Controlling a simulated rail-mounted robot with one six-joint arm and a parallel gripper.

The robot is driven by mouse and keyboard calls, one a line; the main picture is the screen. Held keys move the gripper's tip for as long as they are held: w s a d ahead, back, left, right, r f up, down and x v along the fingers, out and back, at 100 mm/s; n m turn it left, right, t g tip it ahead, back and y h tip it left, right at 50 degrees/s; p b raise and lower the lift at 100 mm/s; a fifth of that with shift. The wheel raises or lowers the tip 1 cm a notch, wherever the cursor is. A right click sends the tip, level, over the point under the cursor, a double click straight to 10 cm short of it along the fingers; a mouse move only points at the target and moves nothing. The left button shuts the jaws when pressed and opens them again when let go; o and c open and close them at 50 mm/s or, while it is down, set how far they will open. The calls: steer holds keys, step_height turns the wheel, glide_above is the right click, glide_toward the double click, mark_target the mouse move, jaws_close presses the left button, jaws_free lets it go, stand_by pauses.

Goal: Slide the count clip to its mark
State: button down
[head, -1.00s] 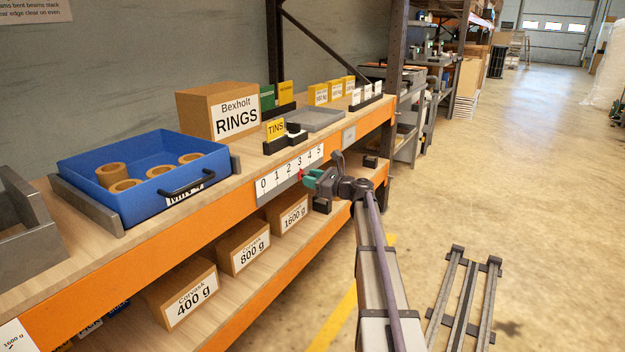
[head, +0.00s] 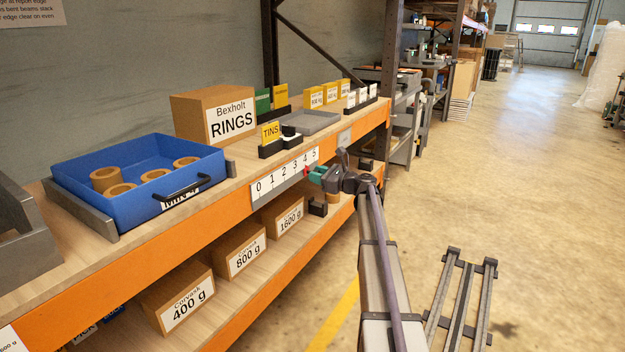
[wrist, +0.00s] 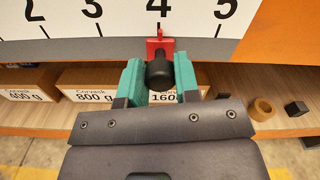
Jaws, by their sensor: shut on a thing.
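The count clip is a small red slider (wrist: 159,48) with a black knob (wrist: 159,75), on the lower edge of the white number scale (wrist: 120,18). In the wrist view it sits under the 4, almost in line with it. In the head view the clip (head: 307,170) is a small red spot at the right part of the scale (head: 285,175), which reads 0 to 5. My gripper (wrist: 159,82) has its green fingers on both sides of the black knob, shut on it. It also shows in the head view (head: 316,174).
A blue tray (head: 135,208) with several tan rings stands on the shelf to the left. Boxes marked 400 g (head: 177,298), 800 g (head: 240,252) and 1600 g (head: 283,220) stand on the lower shelf. Open floor (head: 520,180) lies to the right.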

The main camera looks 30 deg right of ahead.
steer(key=c, duration=0.8)
jaws_free()
steer(key=shift+c, duration=0.2)
steer(key=v, duration=1)
steer(key=shift+s+d, duration=0.15)
steer(key=shift+s, duration=0.2)
